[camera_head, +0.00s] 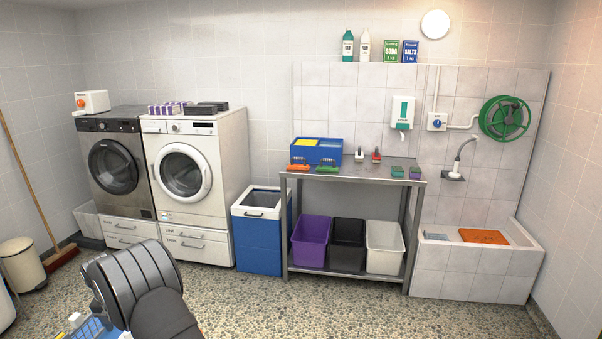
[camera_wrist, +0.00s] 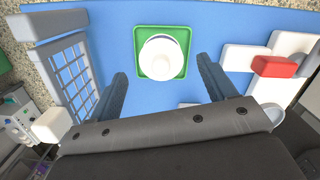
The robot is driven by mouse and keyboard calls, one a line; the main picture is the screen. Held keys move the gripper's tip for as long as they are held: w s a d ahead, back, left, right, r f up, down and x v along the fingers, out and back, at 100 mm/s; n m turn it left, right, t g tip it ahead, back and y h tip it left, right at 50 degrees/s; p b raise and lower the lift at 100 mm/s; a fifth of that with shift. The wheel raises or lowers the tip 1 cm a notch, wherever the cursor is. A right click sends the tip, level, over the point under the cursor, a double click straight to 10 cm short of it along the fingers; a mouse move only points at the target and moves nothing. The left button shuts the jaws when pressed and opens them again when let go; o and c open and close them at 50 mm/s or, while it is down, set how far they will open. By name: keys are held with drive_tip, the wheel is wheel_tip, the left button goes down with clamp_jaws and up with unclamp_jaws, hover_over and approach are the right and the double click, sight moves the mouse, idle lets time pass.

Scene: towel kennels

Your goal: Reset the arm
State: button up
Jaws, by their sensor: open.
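My gripper (camera_wrist: 160,88) is open in the wrist view, with its two dark fingers apart. Between and beyond the fingertips is a round white object (camera_wrist: 161,57) on a green square (camera_wrist: 142,72), set on a blue surface (camera_wrist: 215,22). I cannot tell how far below the fingers it is, and nothing shows held between them. In the head view my dark arm fills the lower left and hides the gripper itself.
In the wrist view a grey-blue grid rack (camera_wrist: 70,70) stands left of the gripper. White blocks with a red piece (camera_wrist: 272,67) lie to the right. In the head view the washing machines (camera_head: 184,172), blue bin (camera_head: 258,240) and steel table (camera_head: 352,178) stand farther back, with speckled floor before them.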

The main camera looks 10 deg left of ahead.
drive_tip(key=shift+f, duration=0.45)
wheel_tip(320, 180, down, 3)
drive_tip(key=shift+r, duration=0.2)
wheel_tip(320, 180, up, 12)
drive_tip(key=s, duration=0.2)
drive_tip(key=f, duration=0.4)
drive_tip(key=w+f, duration=0.1)
drive_tip(key=f, duration=0.3)
drive_tip(key=w+f, duration=0.1)
drive_tip(key=f, duration=0.3)
drive_tip(key=shift+f, duration=0.3)
drive_tip(key=r, duration=0.4)
drive_tip(key=shift+w+d+r, duration=0.15)
drive_tip(key=shift+d+r, duration=0.05)
drive_tip(key=shift+r, duration=0.2)
drive_tip(key=w+d+r, duration=0.5)
drive_tip(key=d+r, duration=0.2)
drive_tip(key=d, duration=0.4)
drive_tip(key=s+d+m+h, duration=0.1)
drive_tip(key=s+d+m, duration=0.4)
drive_tip(key=d+m, duration=0.3)
drive_tip(key=s+d+r+m+g, duration=0.1)
drive_tip(key=s+d+m, duration=0.4)
drive_tip(key=d+m, duration=0.4)
drive_tip(key=m, duration=0.5)
drive_tip(key=shift+s+d+r+g+h, duration=0.15)
drive_tip(key=shift+d+r+g+h, duration=0.15)
drive_tip(key=shift+h, duration=0.1)
